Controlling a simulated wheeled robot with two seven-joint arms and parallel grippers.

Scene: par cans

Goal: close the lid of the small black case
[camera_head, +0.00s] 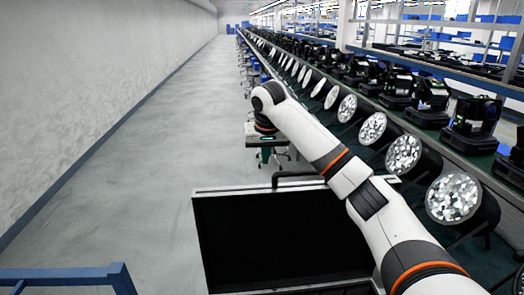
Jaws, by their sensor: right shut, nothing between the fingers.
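A large black case (275,240) with a pale metal edge sits in the lower middle of the head view. Its dark face or inside fills most of it, and I cannot make out the lid apart from the body. My right arm reaches over the right side of the case and hides part of it. My right gripper (265,153) hangs down past the far edge of the case, small in view, shut and empty. I cannot tell whether it touches anything. My left gripper is not in view.
A row of par cans (402,154) with glittering round faces lines the right side, along a bench with black stage lights (472,124). A blue rail (70,273) stands at the lower left. The grey floor (150,170) on the left is clear up to the wall.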

